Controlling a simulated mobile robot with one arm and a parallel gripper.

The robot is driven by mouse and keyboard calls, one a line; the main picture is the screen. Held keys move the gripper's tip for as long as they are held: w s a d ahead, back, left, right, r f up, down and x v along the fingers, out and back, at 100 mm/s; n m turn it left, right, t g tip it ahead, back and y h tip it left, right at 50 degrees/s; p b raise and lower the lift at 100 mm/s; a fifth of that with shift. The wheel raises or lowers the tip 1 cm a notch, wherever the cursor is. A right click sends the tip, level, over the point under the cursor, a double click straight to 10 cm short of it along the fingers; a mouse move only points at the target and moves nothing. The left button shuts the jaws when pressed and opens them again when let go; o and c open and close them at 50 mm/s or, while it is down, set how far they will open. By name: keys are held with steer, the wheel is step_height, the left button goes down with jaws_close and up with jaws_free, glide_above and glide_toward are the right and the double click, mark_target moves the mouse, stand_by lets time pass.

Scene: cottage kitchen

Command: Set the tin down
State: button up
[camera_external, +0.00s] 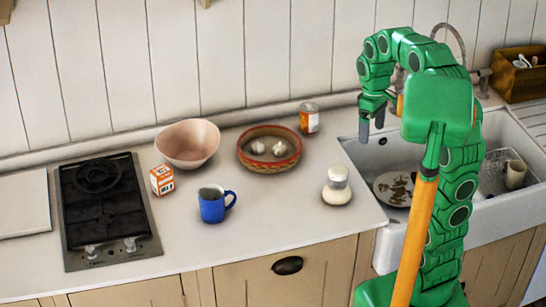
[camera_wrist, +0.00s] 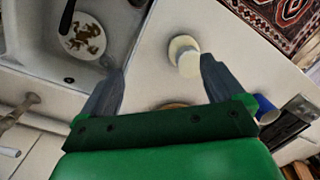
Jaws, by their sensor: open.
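The tin (camera_external: 309,118), with an orange and white label and a grey top, stands upright on the counter (camera_external: 270,225). It is near the back wall, just right of the terracotta bowl (camera_external: 250,161). My gripper (camera_external: 372,124) is open and empty, raised above the left edge of the sink, to the right of the tin and apart from it. In the wrist view my gripper (camera_wrist: 160,70) shows its two fingers spread with nothing between them. I cannot make out the tin in that view.
The bowl holds garlic bulbs. A pink bowl (camera_external: 188,144), a small orange box (camera_external: 162,180), a blue mug (camera_external: 211,206) and a white-lidded jar (camera_external: 337,188) stand on the counter. A hob (camera_external: 103,210) is left. The sink (camera_external: 372,158) holds a plate (camera_external: 393,190). The front middle counter is clear.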

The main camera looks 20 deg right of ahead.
steer(key=s+d+f+m, duration=0.1)
steer(key=s+f+m, duration=0.2)
steer(key=s, duration=0.9)
steer(key=s+d+f+m, duration=0.2)
steer(key=s+f+m, duration=0.2)
steer(key=s, duration=0.8)
steer(key=shift+m+g, duration=0.3)
